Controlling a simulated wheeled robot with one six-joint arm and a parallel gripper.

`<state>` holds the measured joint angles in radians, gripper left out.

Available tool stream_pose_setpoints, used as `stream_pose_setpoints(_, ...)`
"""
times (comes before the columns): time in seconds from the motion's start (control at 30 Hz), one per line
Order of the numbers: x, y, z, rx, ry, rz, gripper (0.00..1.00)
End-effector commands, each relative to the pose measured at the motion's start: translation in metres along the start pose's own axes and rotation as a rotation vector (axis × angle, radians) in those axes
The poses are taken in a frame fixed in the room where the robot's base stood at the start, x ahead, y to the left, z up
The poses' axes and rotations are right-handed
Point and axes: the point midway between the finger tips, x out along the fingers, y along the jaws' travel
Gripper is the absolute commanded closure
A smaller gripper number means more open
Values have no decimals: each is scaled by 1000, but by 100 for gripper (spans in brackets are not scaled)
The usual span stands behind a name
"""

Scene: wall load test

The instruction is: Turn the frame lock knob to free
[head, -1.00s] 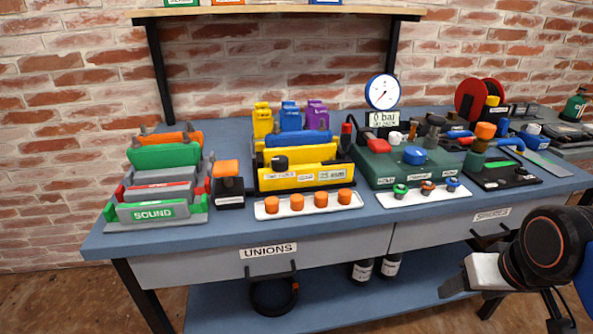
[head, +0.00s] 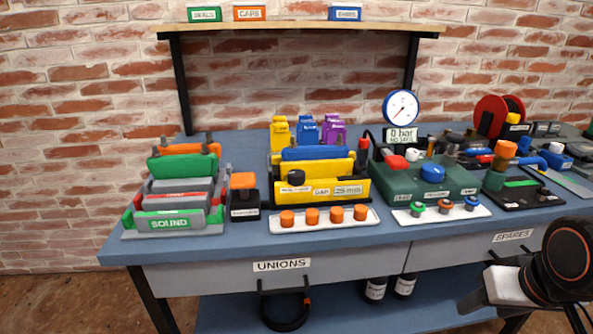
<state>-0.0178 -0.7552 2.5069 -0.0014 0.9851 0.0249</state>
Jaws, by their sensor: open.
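A yellow frame (head: 342,191) stands mid-bench, with labels reading "GAP" and "29 mm" on its front. A black knob (head: 296,178) sits at the left of this front, above a small label that I cannot read clearly. It appears to be the frame lock knob, but its setting is too small to tell. My gripper (head: 471,301) is open and empty at the lower right, in front of the bench and well away from the knob. Its fingertips are small and seen from the side.
A white tray (head: 325,226) of several orange caps lies in front of the yellow frame. A green gauge unit (head: 460,184) stands right of it, and a small black box with an orange top (head: 243,181) left. A grey "SOUND" fixture (head: 131,228) stands farther left.

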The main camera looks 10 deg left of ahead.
Motion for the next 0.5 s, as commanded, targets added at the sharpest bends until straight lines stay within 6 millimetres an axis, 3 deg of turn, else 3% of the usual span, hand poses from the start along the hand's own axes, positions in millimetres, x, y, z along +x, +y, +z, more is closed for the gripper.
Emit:
stream_pose_setpoints(0.27, -52, -37, -86, 80, -71, -35, 49)
stream_pose_setpoints(0.5, -95, -86, -162, 165, -148, -48, 49)
